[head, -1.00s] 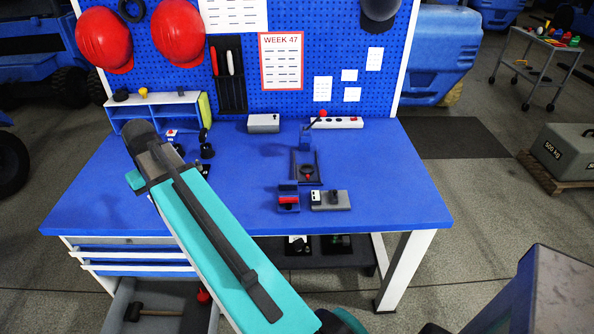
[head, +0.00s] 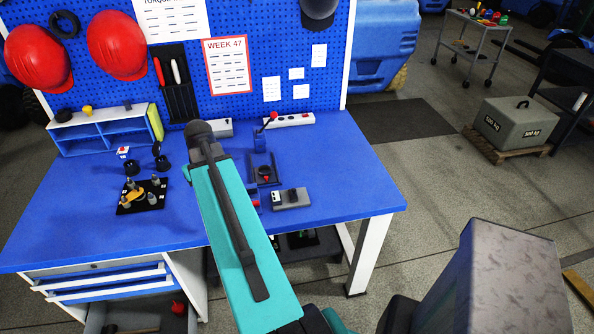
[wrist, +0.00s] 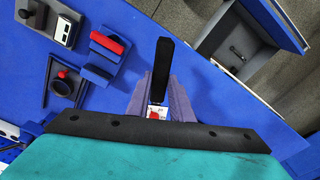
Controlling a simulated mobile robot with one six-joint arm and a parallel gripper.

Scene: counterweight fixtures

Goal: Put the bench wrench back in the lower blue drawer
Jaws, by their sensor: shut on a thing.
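In the wrist view my gripper (wrist: 160,108) is shut on a dark bar-like thing (wrist: 161,66), apparently the bench wrench, with a small white label between the fingers. It is above the blue bench near its edge. The lower drawer (wrist: 225,40) stands open beyond, at upper right, with a grey inside, a blue front edge and a small dark tool inside. In the head view the open drawer (head: 145,320) is at the bottom left and holds a hammer (head: 128,329) and a red thing (head: 178,307). My teal arm hides the gripper there.
The blue bench (head: 345,180) carries a black tray of small parts (head: 142,195), a grey switch block (head: 291,199), a red-knobbed fixture (head: 264,172) and a shelf (head: 105,130). Closed drawers (head: 105,284) sit above the open one. A 500 kg weight (head: 515,124) stands at right.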

